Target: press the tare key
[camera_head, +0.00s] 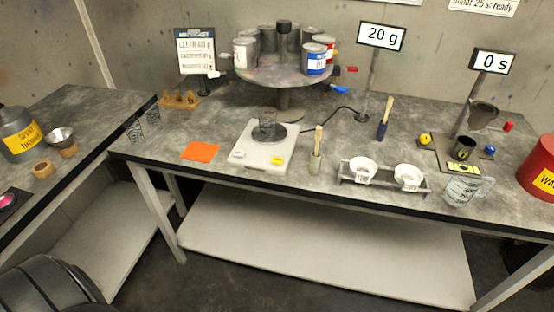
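The white scale (258,160) sits on the grey bench, left of the middle. A small yellow patch (277,161) is on its front right, and a small pale marked patch (239,154) on its front left. Their lettering is too small to read, so I cannot tell which is the tare key. A clear cup (268,117) stands on the scale's dark round pan (284,136). The raised display (382,37) behind reads 20 g. Neither of my grippers is in view.
An orange sheet (200,151) lies left of the scale. A carousel of cans (268,75) stands behind. The bench's front edge in front of the scale is clear.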

